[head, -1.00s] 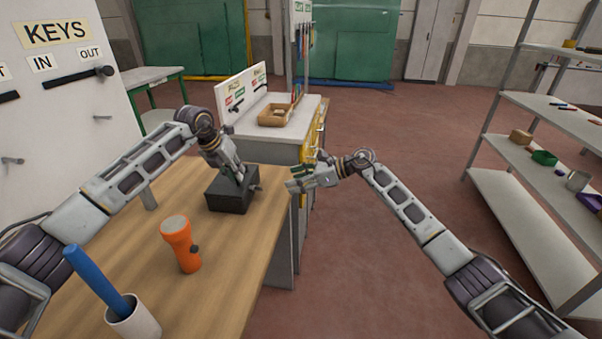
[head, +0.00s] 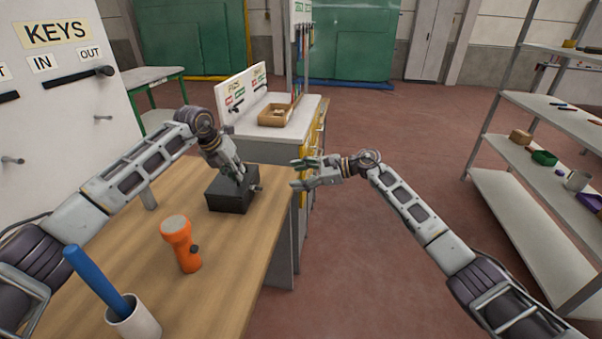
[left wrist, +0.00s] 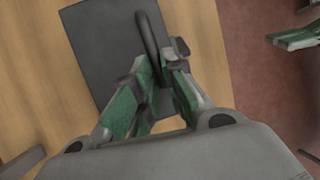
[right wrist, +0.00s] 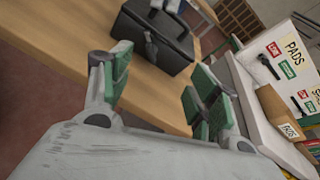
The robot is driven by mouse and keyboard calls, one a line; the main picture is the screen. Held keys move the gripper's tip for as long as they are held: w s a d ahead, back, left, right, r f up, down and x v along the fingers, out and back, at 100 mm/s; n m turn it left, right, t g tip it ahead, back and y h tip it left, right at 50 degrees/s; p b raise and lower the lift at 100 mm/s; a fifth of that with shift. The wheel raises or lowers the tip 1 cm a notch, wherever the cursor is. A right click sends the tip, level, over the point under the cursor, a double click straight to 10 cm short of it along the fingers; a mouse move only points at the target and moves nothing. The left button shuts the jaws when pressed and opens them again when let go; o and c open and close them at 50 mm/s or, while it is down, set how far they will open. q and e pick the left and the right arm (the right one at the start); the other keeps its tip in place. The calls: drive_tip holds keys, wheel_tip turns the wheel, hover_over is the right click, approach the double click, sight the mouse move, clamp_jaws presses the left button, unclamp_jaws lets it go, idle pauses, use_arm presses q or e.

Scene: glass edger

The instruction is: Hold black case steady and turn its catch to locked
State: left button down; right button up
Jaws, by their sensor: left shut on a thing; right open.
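The black case (head: 229,196) stands on the wooden bench near its right edge; it also shows in the left wrist view (left wrist: 98,45) and in the right wrist view (right wrist: 160,40). My left gripper (head: 238,174) is shut on the case's dark handle (left wrist: 153,45) at the top. A small dark catch (right wrist: 151,45) shows on the side facing my right gripper; its setting is too small to read. My right gripper (head: 298,176) is open and empty, to the right of the case and apart from it, beyond the bench edge.
An orange torch (head: 180,243) and a white cup (head: 134,318) with a blue stick stand nearer on the bench. A grey-topped cabinet (head: 285,130) with a cardboard box (head: 276,115) and a sign panel lies behind. Shelves (head: 540,150) stand at the right. Floor between is clear.

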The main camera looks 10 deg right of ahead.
drive_tip(key=shift+w+d+r+n+t+y, duration=0.15)
drive_tip(key=shift+w+d+n+t+y, duration=0.2)
drive_tip(key=shift+w+y, duration=0.35)
drive_tip(key=shift+c, duration=0.4)
